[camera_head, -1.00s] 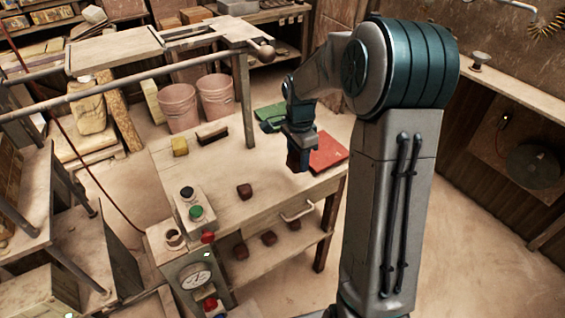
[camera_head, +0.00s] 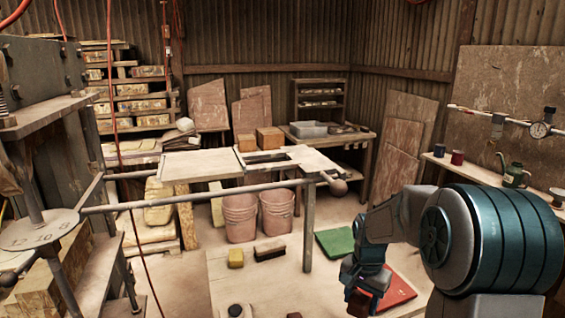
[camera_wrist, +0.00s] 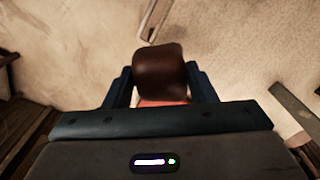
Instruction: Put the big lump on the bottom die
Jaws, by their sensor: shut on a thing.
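My gripper (camera_wrist: 160,85) is shut on a dark brown lump (camera_wrist: 159,68) that sits between its two fingers in the wrist view. In the head view my gripper (camera_head: 362,290) hangs over the pale bench, beside the red board. The held lump is hard to make out there. Part of a press (camera_head: 45,75) stands at the left edge of the head view. I cannot pick out the bottom die with certainty.
A red board (camera_head: 398,292), a green board (camera_head: 336,242), a yellow sponge (camera_head: 235,258) and a brush (camera_head: 270,251) lie on the bench. Two pink buckets (camera_head: 240,217) stand behind.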

